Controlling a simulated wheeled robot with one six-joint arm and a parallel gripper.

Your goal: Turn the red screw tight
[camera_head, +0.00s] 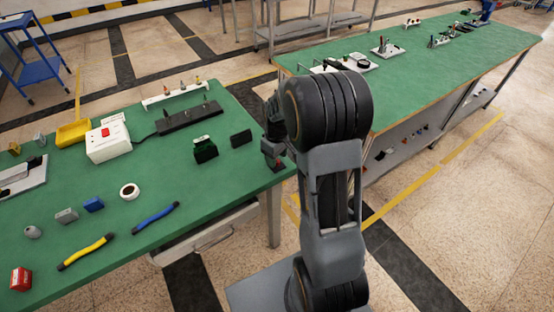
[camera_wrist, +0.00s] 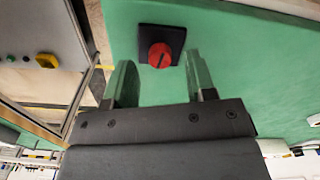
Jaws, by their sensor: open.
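The red screw (camera_wrist: 160,55) is a round red head with a dark slot, set in a square black base (camera_wrist: 148,31) on the green tabletop. In the wrist view it lies ahead of my gripper (camera_wrist: 160,66), between the lines of the two spread fingers. The fingers are open and nothing is held between them. I cannot tell whether the fingertips reach down beside the screw head. In the head view my gripper (camera_head: 273,150) is over the right edge of the near green table, and a small patch of red shows beneath it.
On the near table (camera_head: 215,193) stand a black block (camera_head: 240,138), a dark green block (camera_head: 205,150), a white box with a red switch (camera_head: 108,140), a tape roll (camera_head: 129,191) and blue-handled (camera_head: 155,217) and yellow-handled (camera_head: 85,251) tools. A second green table (camera_head: 440,62) stands behind right.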

